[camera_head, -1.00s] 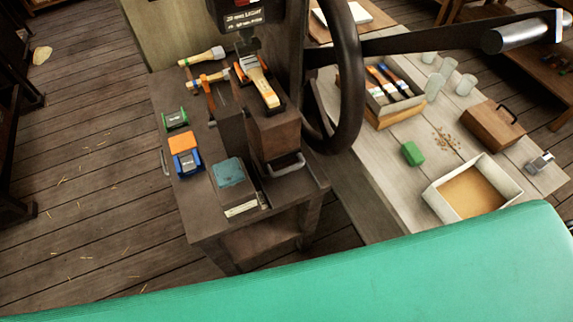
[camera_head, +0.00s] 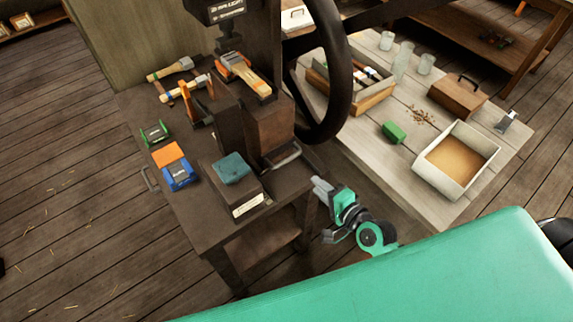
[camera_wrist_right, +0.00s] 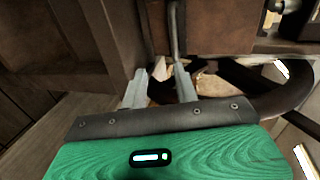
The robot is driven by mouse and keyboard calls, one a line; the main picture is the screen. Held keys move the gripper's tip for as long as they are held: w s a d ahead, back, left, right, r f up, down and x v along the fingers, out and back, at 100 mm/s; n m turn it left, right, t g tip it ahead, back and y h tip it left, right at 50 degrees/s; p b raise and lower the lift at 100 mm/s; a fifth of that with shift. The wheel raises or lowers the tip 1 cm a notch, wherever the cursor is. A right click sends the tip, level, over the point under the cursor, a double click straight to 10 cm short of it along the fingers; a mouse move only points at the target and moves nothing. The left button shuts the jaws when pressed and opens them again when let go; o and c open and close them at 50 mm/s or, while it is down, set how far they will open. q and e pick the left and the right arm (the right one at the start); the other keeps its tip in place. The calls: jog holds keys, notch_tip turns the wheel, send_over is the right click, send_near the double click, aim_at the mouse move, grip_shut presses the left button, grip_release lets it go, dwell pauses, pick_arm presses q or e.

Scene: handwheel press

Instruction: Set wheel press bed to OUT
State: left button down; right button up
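The wheel press stands on a dark bench, with its large dark handwheel (camera_head: 340,85) at its right side. The press bed seems to be the brown block (camera_head: 272,128) under the press head (camera_head: 215,10). A grey metal bar handle (camera_head: 283,158) is at its front. No IN or OUT mark is legible. My right gripper (camera_head: 321,189) is beside the bench's front right corner, below and right of the handle, apart from it. In the right wrist view, its fingers (camera_wrist_right: 160,88) are apart with nothing held; a metal bar (camera_wrist_right: 175,35) lies beyond them. My left gripper is out of view.
Mallets (camera_head: 170,69), a blue box (camera_head: 180,173) and a teal-topped block (camera_head: 232,170) crowd the bench (camera_head: 215,230). The pale table (camera_head: 400,185) at right holds a tray (camera_head: 485,145), a green block (camera_head: 394,132) and glasses.

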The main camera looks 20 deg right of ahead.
aim_at(289, 157)
jog(key=x, duration=0.4)
jog(key=r+p+x, duration=0.1)
jog(key=x, duration=0.3)
jog(key=r+p+x, duration=0.1)
jog(key=x, duration=0.4)
jog(key=shift+w+a+r, duration=0.2)
jog(key=shift+w+a, duration=0.1)
jog(key=shift+a, duration=0.05)
jog(key=shift+c, duration=0.2)
grip_shut()
